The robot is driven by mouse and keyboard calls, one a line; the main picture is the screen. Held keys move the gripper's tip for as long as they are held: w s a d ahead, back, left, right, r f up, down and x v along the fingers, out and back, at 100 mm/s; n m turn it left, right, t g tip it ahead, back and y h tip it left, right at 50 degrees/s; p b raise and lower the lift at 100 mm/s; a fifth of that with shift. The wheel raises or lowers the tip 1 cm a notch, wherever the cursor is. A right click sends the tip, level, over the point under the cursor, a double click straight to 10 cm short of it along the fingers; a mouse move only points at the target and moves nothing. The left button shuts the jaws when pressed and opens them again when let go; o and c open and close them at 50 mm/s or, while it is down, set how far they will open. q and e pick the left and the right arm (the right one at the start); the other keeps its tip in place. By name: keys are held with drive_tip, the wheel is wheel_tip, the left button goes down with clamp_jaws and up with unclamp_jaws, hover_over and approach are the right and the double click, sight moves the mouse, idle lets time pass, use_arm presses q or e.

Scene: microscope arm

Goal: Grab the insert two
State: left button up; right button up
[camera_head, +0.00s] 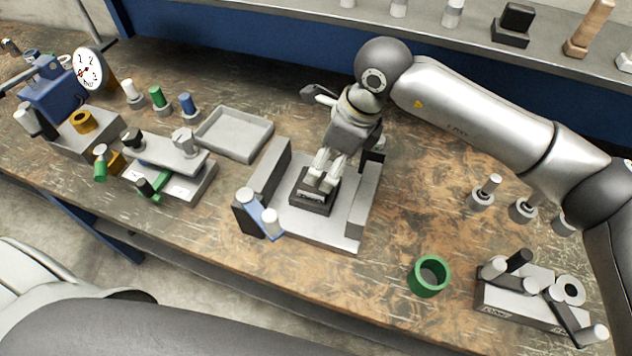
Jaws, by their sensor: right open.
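A dark block (311,201) sits on the grey metal fixture (330,229) in the middle of the bench; it may be the insert, but I see no number on it. My right gripper (323,181) points down at this block, with its light fingertips at the block's top. It is open, and I cannot tell whether the fingertips touch the block. The gripper hides part of the block and the back of the fixture. Another dark block on a base (514,24) stands on the back shelf. My left gripper is out of view.
An empty grey tray (235,133) lies left of the fixture. A blue-handled clamp (254,212) stands at its left front. A green ring (428,276) and a grey block with levers (530,297) are to the right. Bare wood lies between fixture and ring.

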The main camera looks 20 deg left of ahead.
sight(318, 181)
drive_tip(key=shift+a+f, duration=0.25)
drive_tip(key=shift+f, duration=0.4)
drive_tip(key=shift+a+f+p, duration=0.1)
drive_tip(key=shift+f+p, duration=0.2)
drive_tip(key=shift+p, duration=0.1)
drive_tip(key=p+x, duration=0.1)
drive_tip(key=x, duration=0.2)
drive_tip(key=shift+s+f+p, duration=0.2)
drive_tip(key=shift+p, duration=0.2)
drive_tip(key=shift+a+f, duration=0.2)
drive_tip(key=shift+f, duration=0.4)
clamp_jaws()
drive_tip(key=shift+w+a+r, duration=0.1)
drive_tip(key=shift+w+r, duration=0.05)
drive_tip(key=shift+r, duration=0.05)
